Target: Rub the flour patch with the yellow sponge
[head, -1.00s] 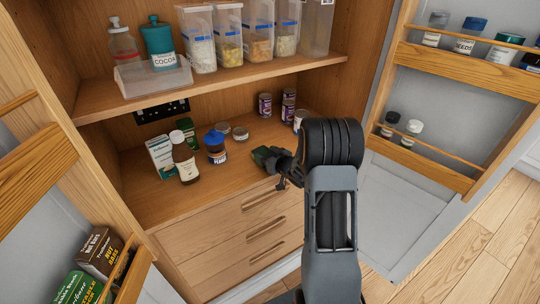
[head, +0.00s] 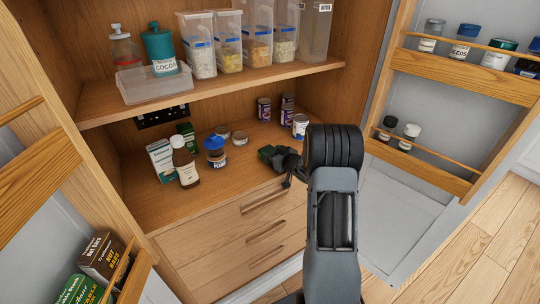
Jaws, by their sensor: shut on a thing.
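My gripper (head: 277,157) is at the front right of the lower cupboard surface, low over the wood. It is shut on a small block with a dark green upper face (head: 267,153). This seems to be the sponge, but no yellow side shows from here. I cannot tell whether the block touches the wood. No flour patch can be made out. My wrist and forearm hide the right front part of the surface.
Left of the gripper stand a blue-lidded jar (head: 215,152), a brown bottle (head: 185,164) and a green-white box (head: 161,160). Behind are low tins (head: 239,137) and cans (head: 300,126). A shelf (head: 240,80) lies above. Open rack doors (head: 470,80) flank both sides.

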